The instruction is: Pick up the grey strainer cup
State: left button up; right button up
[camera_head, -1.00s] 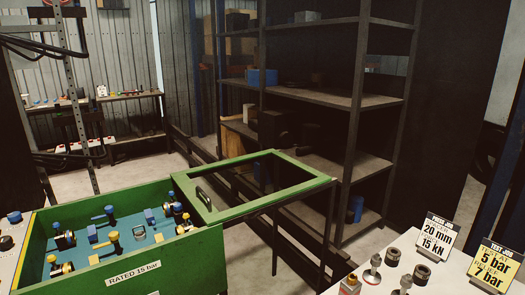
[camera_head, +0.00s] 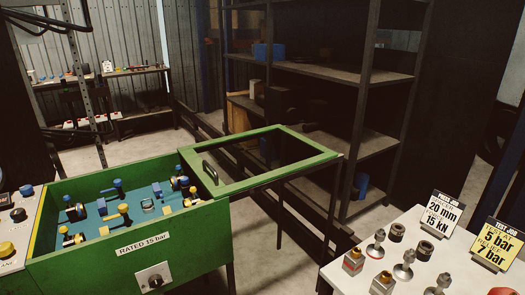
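I cannot make out a thing that is clearly the grey strainer cup. The white table (camera_head: 345,279) at the lower right holds small grey and metal parts. Two dark grey ring-like or cup-like pieces, one behind (camera_head: 397,232) and one in front (camera_head: 424,250), stand there, too small to identify surely. Metal fittings with round bases, one at the back (camera_head: 376,244) and one in front (camera_head: 403,266), stand beside them. Neither of my grippers is in view.
A green box (camera_head: 120,252) marked "RATED 15 bar" stands at left, its framed lid (camera_head: 325,155) open to the right. Brass-coloured blocks (camera_head: 353,262) and two job signs (camera_head: 440,214) (camera_head: 497,245) stand on the white table. Dark shelving (camera_head: 335,70) is behind.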

aim_at(149, 208)
jog(key=k+z, duration=0.1)
jog(key=z, duration=0.35)
jog(key=k+z, duration=0.1)
jog(key=z, duration=0.4)
jog(key=l+z, duration=0.15)
jog(key=z, duration=0.3)
jog(key=k+l+z, duration=0.1)
jog(key=z, duration=0.35)
jog(key=u, duration=2.55)
jog(key=j+u, duration=0.15)
jog(key=j+z, duration=0.4)
jog(key=j, duration=0.3)
jog(key=i+j, duration=0.05)
